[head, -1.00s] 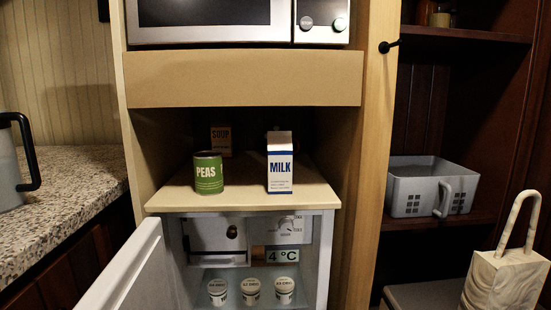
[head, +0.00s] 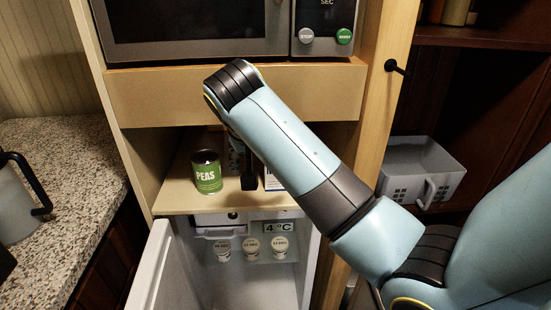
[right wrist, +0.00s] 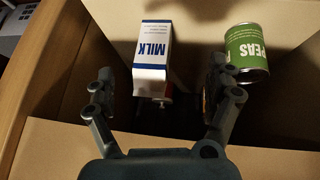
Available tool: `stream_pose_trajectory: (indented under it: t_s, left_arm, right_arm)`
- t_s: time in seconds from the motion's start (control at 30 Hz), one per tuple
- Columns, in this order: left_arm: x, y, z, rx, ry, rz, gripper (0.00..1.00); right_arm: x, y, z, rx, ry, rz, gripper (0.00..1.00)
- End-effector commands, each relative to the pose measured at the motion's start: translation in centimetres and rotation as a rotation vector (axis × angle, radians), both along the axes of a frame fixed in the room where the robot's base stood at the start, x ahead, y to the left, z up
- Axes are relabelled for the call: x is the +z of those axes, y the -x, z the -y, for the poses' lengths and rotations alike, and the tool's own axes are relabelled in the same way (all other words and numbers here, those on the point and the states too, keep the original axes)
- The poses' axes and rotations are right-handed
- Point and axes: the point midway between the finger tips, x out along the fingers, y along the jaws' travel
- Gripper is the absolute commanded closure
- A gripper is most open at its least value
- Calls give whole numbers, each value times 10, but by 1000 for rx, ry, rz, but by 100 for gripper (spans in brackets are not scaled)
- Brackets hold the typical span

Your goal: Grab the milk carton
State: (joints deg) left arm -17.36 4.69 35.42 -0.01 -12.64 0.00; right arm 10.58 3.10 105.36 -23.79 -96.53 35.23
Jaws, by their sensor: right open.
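The milk carton (right wrist: 152,50) is white with a blue band and blue MILK lettering, and it stands on the cabinet shelf. In the head view only a narrow strip of the carton (head: 270,182) shows, behind my right arm. My right gripper (right wrist: 161,72) is open in the right wrist view. Its fingers are spread to either side of the carton's near end, with nothing gripped. In the head view, a dark part of the right gripper (head: 248,182) hangs just left of the carton, and the arm hides the rest. My left gripper is not in view.
A green peas can (head: 207,178) stands left of the carton; in the right wrist view the can (right wrist: 246,52) is close beside one finger. A box (head: 236,155) stands behind, mostly hidden. The drawer front (head: 150,98) is above the shelf. The fridge door (head: 150,270) below is open.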

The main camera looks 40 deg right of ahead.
Motion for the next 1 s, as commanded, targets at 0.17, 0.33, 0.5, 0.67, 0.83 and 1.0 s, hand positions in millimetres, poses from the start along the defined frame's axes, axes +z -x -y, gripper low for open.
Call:
stream_pose_trajectory:
  t_s: [0.17,0.33,0.5,0.67,0.83,1.0]
  left_arm:
    - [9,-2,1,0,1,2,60]
    - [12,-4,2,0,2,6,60]
    - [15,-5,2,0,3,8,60]
    - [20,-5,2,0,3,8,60]
    - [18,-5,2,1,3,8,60]
    - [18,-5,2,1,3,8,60]
  right_arm:
    - [2,-21,33,1,4,-2,12]
    - [0,-32,49,2,2,-1,12]
    - [0,-40,62,1,3,-1,12]
    - [-3,-55,85,0,1,-3,12]
    - [-24,-60,93,3,0,-3,12]
    - [-27,-61,95,4,0,-1,12]
